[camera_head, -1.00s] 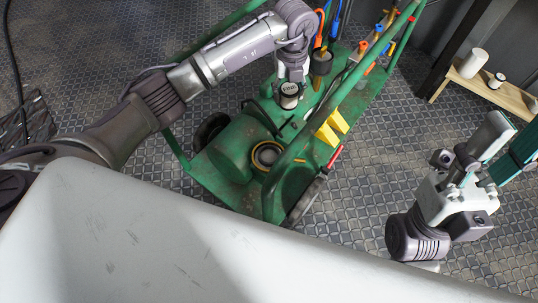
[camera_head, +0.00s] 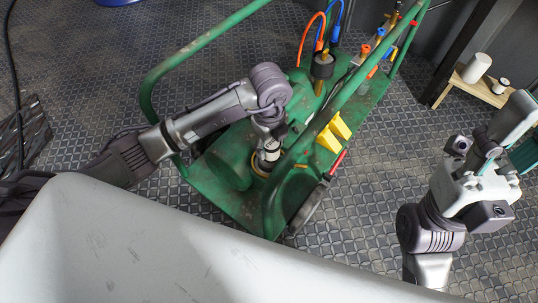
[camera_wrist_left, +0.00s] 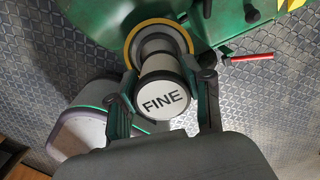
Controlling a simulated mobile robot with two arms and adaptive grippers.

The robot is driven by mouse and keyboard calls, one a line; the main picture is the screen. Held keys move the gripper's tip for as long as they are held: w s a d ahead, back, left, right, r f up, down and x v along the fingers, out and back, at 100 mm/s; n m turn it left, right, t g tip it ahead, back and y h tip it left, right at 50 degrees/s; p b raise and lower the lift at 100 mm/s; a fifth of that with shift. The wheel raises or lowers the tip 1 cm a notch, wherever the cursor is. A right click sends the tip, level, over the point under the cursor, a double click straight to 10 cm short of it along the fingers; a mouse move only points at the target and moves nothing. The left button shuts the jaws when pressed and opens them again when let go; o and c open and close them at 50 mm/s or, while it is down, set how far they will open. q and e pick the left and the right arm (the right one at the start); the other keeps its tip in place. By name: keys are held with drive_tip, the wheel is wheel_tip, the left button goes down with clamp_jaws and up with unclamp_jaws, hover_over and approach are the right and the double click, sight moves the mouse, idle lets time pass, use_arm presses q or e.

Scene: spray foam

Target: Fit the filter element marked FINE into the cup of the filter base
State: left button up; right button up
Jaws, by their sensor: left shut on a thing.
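My left gripper (camera_head: 268,146) is shut on the filter element, a pale cylinder with FINE in black on its white end face (camera_wrist_left: 163,99). In the head view the gripper and wrist largely hide the element. The filter base's cup, with a yellow ring (camera_wrist_left: 133,43), lies directly beyond the element in the left wrist view, on the green cart. The element overlaps the cup's mouth there; I cannot tell whether its far end is inside. My right gripper (camera_head: 522,140) is at the right edge of the head view, its fingers apart, clear of the cart.
The green cart (camera_head: 225,198) has tube rails (camera_head: 355,95) passing close to my left gripper. Yellow blocks (camera_head: 333,132) and a red-handled tool (camera_head: 337,163) sit to the right. A wooden bench (camera_head: 478,86) with white cylinders stands back right. Bare floor lies between.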

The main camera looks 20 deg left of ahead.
sight(269, 155)
use_arm(q)
wheel_tip(269, 155, down, 4)
drive_tip(key=shift+s+r+b, duration=0.15)
drive_tip(key=shift+r+b, duration=0.05)
drive_tip(key=shift+b, duration=0.9)
drive_tip(key=shift+c, duration=0.3)
drive_tip(key=shift+s+f, duration=0.1)
drive_tip(key=shift+f, duration=0.2)
clamp_jaws()
drive_tip(key=o, duration=1)
unclamp_jaws()
drive_tip(key=shift+f, duration=0.2)
drive_tip(key=shift+o, duration=1.2)
drive_tip(key=shift+r, duration=0.15)
